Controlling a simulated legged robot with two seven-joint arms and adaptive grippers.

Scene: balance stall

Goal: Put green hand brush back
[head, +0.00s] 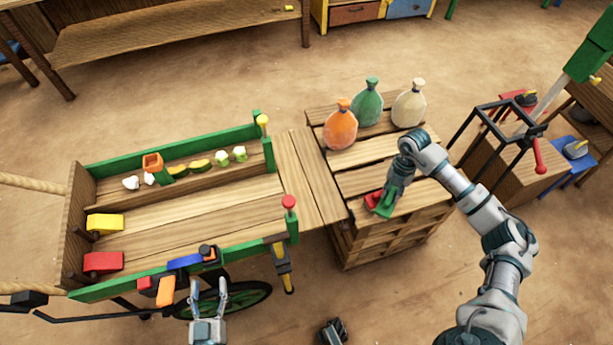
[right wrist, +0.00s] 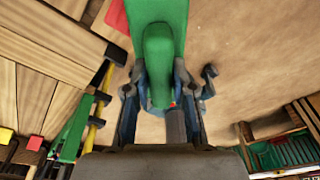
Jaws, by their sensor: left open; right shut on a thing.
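The green hand brush (head: 385,210) is in my right gripper (head: 390,193), at the front left part of the wooden pallet stack (head: 350,240). In the right wrist view the fingers of the right gripper (right wrist: 160,92) are closed around its green handle (right wrist: 158,60), and the wide green part points away from the wrist. A red thing (head: 372,198) lies right beside the brush on the pallet. I cannot tell whether the brush touches the pallet. My left gripper (head: 208,290) is open and empty near the front side of the wooden cart (head: 190,210).
Orange (head: 341,130), green (head: 367,108) and cream (head: 409,108) sacks stand at the back of the pallets. A black frame (head: 497,130) and a crate stand to the right. The cart bed holds yellow (head: 104,223) and red (head: 103,262) blocks; its middle is clear.

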